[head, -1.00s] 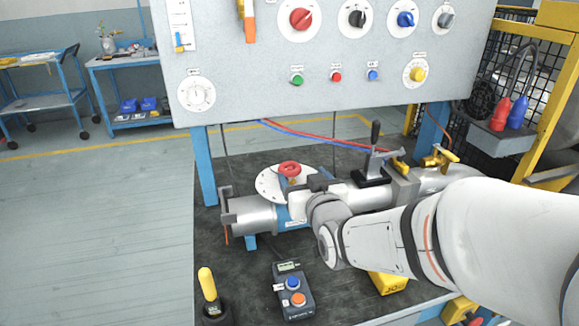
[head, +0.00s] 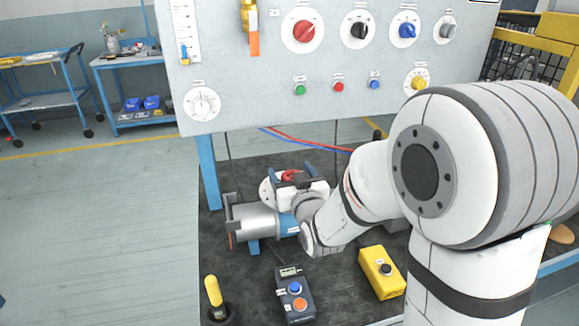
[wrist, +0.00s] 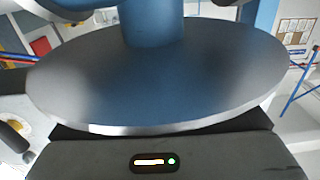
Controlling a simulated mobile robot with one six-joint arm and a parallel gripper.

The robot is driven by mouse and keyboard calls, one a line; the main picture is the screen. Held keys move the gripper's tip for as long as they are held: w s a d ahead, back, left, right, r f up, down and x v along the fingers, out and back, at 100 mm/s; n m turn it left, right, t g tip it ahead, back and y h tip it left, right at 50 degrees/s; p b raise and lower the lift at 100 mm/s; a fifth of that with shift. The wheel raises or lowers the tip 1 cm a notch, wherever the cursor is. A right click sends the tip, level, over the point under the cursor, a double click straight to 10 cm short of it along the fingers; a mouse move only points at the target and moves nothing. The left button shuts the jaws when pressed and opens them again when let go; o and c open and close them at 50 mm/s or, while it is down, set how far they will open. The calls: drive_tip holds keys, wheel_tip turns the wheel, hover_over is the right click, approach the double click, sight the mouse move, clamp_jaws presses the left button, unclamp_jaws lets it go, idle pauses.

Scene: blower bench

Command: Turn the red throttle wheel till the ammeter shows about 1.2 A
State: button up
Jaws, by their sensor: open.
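The red throttle wheel (head: 290,175) sits over a pale round plate (head: 266,190) on the metal pipe (head: 255,220) in the head view, partly covered by my gripper. My gripper (head: 291,170) is open, with a dark finger on each side of the wheel; whether they touch it I cannot tell. In the wrist view a large grey disc (wrist: 160,75) fills the middle, and the red wheel cannot be made out. A handheld box with a small display (head: 289,271) lies on the bench; its reading is too small. I cannot tell which instrument is the ammeter.
The upright panel (head: 260,90) behind the pipe carries several knobs, buttons and a white dial (head: 202,103). A yellow button box (head: 381,270) and a yellow-handled lever (head: 213,291) stand at the bench front. My arm covers the right side of the pipe.

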drive_tip(key=shift+w+a, duration=0.15)
drive_tip(key=shift+w, duration=0.3)
drive_tip(key=c, duration=0.9)
drive_tip(key=shift+a, duration=0.15)
drive_tip(key=shift+c, duration=0.4)
